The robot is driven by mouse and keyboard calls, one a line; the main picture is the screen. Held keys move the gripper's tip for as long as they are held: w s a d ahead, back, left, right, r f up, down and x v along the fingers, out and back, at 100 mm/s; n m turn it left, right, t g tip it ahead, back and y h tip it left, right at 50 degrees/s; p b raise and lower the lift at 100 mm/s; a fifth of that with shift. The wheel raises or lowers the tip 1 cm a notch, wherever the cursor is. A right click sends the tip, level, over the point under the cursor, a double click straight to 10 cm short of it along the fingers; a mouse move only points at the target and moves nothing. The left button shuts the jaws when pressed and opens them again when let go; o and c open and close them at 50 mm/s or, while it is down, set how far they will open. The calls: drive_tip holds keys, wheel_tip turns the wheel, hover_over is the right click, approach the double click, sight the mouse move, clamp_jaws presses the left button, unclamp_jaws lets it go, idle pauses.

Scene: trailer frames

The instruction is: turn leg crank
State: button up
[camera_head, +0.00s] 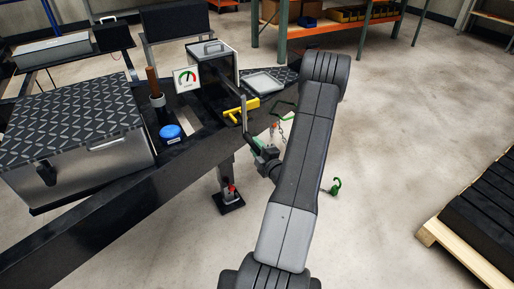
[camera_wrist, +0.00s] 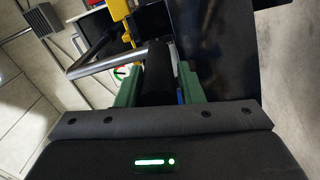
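The leg crank shows in the wrist view as a bright metal bar (camera_wrist: 100,57) ending in a black cylindrical grip (camera_wrist: 158,72). My gripper (camera_wrist: 160,80) has its green fingers on either side of this grip and appears closed around it. In the head view, the crank's thin bar (camera_head: 244,112) stands near the frame's edge, and my gripper (camera_head: 258,150) is just below it, partly hidden by my arm. The support leg (camera_head: 227,180) stands below the frame, with its dark foot on the floor.
The black trailer frame (camera_head: 100,225) crosses the left side, carrying a patterned toolbox (camera_head: 70,120), a blue cap (camera_head: 171,132) and a yellow handle (camera_head: 241,108). A gauge sign (camera_head: 186,79) stands behind.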

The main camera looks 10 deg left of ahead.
drive_tip(key=shift+o, duration=1.2)
drive_tip(key=v, duration=1.3)
drive_tip(key=shift+s+d+b, duration=0.3)
drive_tip(key=shift+b, duration=0.15)
drive_tip(key=shift+w, duration=0.1)
drive_tip(key=p+x, duration=0.1)
drive_tip(key=x, duration=1.2)
drive_tip(key=shift+w+a, duration=0.25)
drive_tip(key=shift+w, duration=0.05)
